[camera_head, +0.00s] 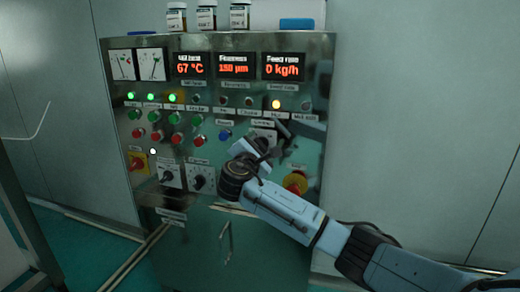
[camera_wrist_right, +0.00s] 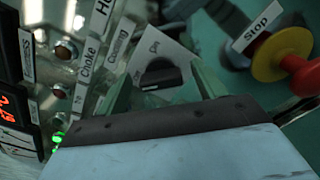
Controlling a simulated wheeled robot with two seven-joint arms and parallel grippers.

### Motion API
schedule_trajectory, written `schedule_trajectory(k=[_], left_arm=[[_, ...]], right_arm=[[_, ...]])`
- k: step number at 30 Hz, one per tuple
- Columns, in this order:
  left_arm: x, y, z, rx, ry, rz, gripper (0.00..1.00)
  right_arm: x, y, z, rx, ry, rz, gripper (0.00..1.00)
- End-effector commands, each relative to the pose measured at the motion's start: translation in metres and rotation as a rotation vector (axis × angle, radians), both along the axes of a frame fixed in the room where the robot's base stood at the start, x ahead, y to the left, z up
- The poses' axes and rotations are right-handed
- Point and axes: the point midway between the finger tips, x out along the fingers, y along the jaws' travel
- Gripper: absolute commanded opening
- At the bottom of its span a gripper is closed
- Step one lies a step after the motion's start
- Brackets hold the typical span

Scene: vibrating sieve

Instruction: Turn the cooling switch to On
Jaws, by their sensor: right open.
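The cooling switch is a black rotary knob (camera_wrist_right: 160,76) on a pale plate in the right wrist view, beside the "Cooling" label (camera_wrist_right: 119,46). The word "On" is printed on the plate above the knob. A pale mark shows at the knob's lower left, but I cannot tell its exact setting. My right gripper (camera_wrist_right: 163,91) is open, with one greenish finger on each side of the knob in this view; contact cannot be told. In the head view my right gripper (camera_head: 283,138) is at the panel's right side and largely covers the switch. My left gripper is not in view.
The steel control cabinet (camera_head: 240,240) carries lit displays, lamps and several push buttons. A red-and-yellow stop button (camera_head: 296,182) sits just below my right gripper and shows in the wrist view (camera_wrist_right: 283,54). Two selector knobs (camera_head: 199,182) are lower left. Jars (camera_head: 207,17) stand on top.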

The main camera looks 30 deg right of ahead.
Motion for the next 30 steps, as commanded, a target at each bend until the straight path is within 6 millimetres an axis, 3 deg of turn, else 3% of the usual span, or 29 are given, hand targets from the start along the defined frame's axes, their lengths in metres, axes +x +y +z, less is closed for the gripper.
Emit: schedule_trajectory(k=[5, 15, 30], left_arm=[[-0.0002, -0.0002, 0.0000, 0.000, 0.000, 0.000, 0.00], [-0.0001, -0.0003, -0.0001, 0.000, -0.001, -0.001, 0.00], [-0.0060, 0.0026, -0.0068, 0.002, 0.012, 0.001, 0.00]], right_arm=[[0.0000, 0.0000, 0.0003, 0.000, 0.000, 0.000, 0.68], [-0.0002, 0.0004, 0.0000, -0.001, 0.001, 0.000, 0.24], [-0.0008, 0.0006, -0.0013, 0.096, -0.109, 0.001, 0.24]])
